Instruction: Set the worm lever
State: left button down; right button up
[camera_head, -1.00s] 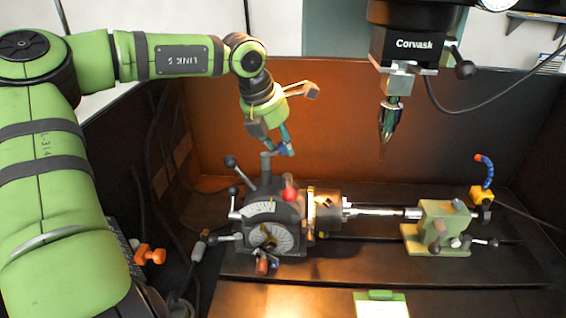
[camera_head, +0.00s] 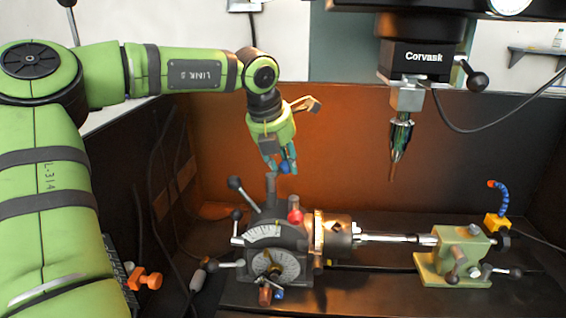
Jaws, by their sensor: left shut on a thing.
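The indexing head (camera_head: 275,235) stands on the dark bed at centre left, with graduated pale dials and a brass-coloured chuck (camera_head: 334,235) on its right. Several levers stick out of it. A black-knobbed lever (camera_head: 234,184) leans up left, smaller ones (camera_head: 212,265) point left, and a red knob (camera_head: 295,216) sits on top. I cannot tell which is the worm lever. My left gripper (camera_head: 286,164) is above the head, pointing down. Its teal fingers are shut on a small blue thing (camera_head: 285,166), mostly hidden between them. My right gripper is not in view.
A drill spindle (camera_head: 401,135) hangs right of my left gripper. A bar runs from the chuck to a green tailstock (camera_head: 453,255). A blue-and-orange hose (camera_head: 498,202) stands behind it.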

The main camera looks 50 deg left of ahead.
pick_arm(q)
jog(key=c, duration=1)
grip_release()
jog(key=shift+d, duration=0.1)
jog(key=v, duration=1.2)
jog(key=shift+w, duration=0.1)
